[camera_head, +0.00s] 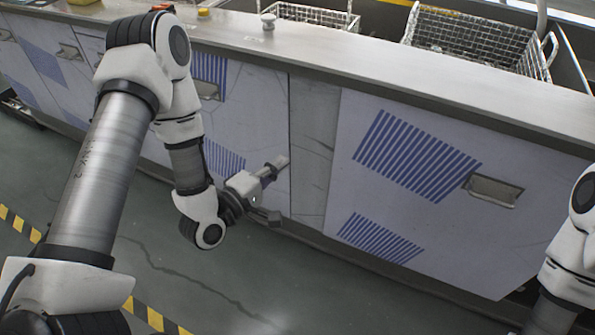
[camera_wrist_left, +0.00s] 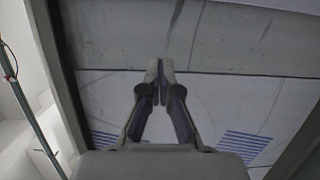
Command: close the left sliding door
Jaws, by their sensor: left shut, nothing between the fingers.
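The left sliding door (camera_head: 262,115) is a pale panel with blue stripes and a recessed metal handle (camera_head: 208,90), partly hidden behind my left arm. A grey strip (camera_head: 312,135) stands between it and the right striped door (camera_head: 345,185); I cannot tell if this strip is a post or an opening. My left gripper (camera_head: 281,163) is shut and empty, with its tips in front of the left door near its right edge. In the left wrist view the fingers (camera_wrist_left: 162,68) are together over a pale panel; contact cannot be judged. My right gripper is out of view.
The steel counter (camera_head: 330,62) runs above the doors, with wire baskets (camera_head: 470,42) at the back and a small knob (camera_head: 268,20) on it. The right door has a metal handle (camera_head: 494,190). The grey floor (camera_head: 210,280) in front is open, with yellow-black tape (camera_head: 150,316).

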